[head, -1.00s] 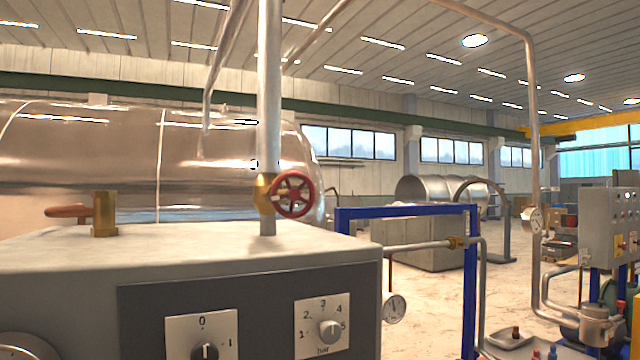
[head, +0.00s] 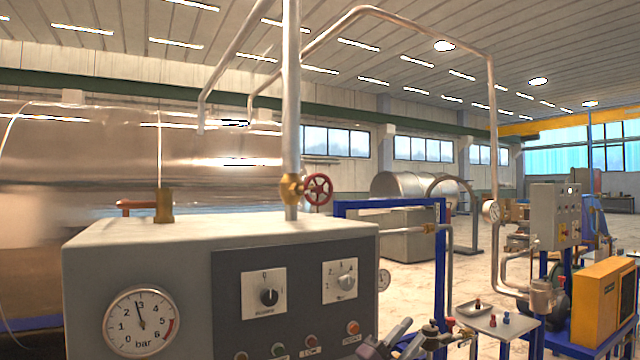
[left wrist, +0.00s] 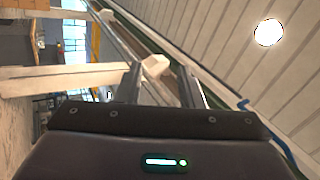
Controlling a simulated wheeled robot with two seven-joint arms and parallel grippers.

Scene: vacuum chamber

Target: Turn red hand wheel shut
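The red hand wheel (head: 318,190) is upright on the right side of a brass valve (head: 291,189). The valve sits on a vertical pipe (head: 291,90) rising from the grey control box (head: 170,230). My left gripper (head: 412,335) shows at the bottom of the head view, low and right of the wheel and well apart from it. In the left wrist view its two fingers (left wrist: 161,88) stand apart with nothing between them. The wheel cannot be made out in that view. My right gripper is in neither view.
The box front carries a pressure gauge (head: 141,321) and two knobs. A brass fitting with a red-brown lever (head: 136,204) stands on its top left. A blue frame (head: 440,260) stands right of the box. A small table (head: 497,325) and orange unit (head: 603,300) are farther right.

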